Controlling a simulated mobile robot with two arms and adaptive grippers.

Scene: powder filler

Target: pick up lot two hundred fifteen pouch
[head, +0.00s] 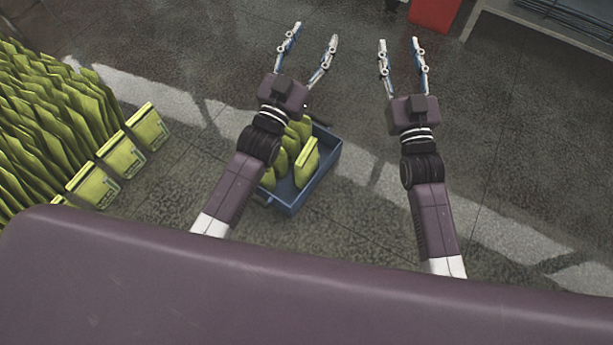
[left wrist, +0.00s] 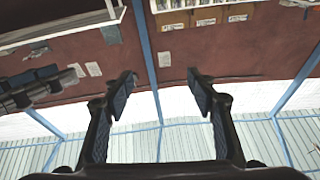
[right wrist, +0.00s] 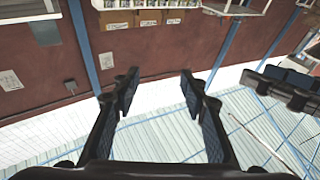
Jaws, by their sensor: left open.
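Many yellow-green pouches (head: 50,120) stand in rows at the left of the head view. Several of them at the row ends show a pale label; the lot numbers are too small to read. A few more yellow-green pouches (head: 307,160) stand in a blue crate (head: 322,172), partly hidden by my left arm. My left gripper (head: 313,45) is open and empty, beyond the crate. My right gripper (head: 403,54) is open and empty, to the right of it. Both wrist views show the open fingers of the left gripper (left wrist: 163,88) and the right gripper (right wrist: 158,85) with no pouch.
A red object (head: 433,14) stands at the top of the head view, beside a grey-edged structure (head: 550,30) at the top right. The grey floor (head: 530,150) to the right of my right arm is clear. The wrist views show a red-brown wall (left wrist: 180,50) with shelves.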

